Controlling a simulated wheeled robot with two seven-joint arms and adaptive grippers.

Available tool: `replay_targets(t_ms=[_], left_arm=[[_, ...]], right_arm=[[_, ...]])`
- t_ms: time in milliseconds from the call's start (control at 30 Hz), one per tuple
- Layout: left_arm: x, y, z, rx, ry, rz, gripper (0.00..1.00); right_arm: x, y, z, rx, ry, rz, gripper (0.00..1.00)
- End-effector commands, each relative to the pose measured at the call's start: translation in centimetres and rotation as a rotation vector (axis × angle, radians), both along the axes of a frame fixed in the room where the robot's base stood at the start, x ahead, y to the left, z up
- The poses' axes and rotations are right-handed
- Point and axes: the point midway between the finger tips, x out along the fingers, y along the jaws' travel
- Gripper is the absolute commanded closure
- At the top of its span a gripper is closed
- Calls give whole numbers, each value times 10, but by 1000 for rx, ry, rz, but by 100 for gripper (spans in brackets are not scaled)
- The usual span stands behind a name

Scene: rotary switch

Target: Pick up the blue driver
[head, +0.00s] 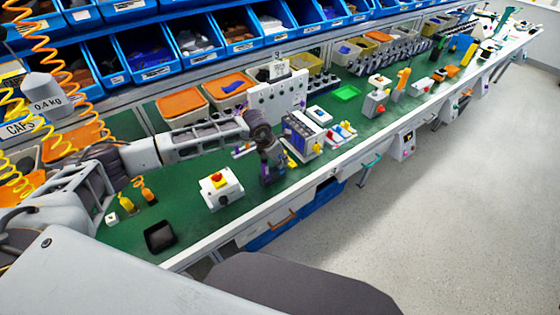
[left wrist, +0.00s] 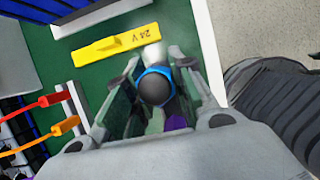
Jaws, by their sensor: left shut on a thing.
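My left gripper (head: 269,170) is low over the green bench top, near its front edge. In the left wrist view its fingers (left wrist: 153,98) are shut on the blue driver (left wrist: 155,85), which shows end-on as a dark round cap with a blue ring. In the head view the driver is too small and covered to make out. My right gripper is not in view.
A white switch box (head: 220,188) with a red and yellow knob stands left of the gripper. A yellow 24 V piece (left wrist: 103,46) lies beside the driver. A white rack unit (head: 302,135) stands close on the right. A black square tray (head: 160,236) is at the front left.

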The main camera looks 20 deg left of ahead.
Motion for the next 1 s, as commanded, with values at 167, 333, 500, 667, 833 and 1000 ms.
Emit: replay_targets(t_ms=[167, 333, 500, 667, 833, 1000], left_arm=[[0, 0, 0, -1, -1, 0, 100], [1, 0, 4, 0, -1, 0, 100], [1, 0, 16, 0, -2, -1, 100], [1, 0, 38, -1, -3, 0, 100], [1, 0, 63, -1, -4, -1, 100], [1, 0, 85, 0, -2, -1, 100]], right_arm=[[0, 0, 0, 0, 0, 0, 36], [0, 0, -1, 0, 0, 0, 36], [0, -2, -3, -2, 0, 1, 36], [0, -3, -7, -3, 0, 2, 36], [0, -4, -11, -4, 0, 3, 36], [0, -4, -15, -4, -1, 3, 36]])
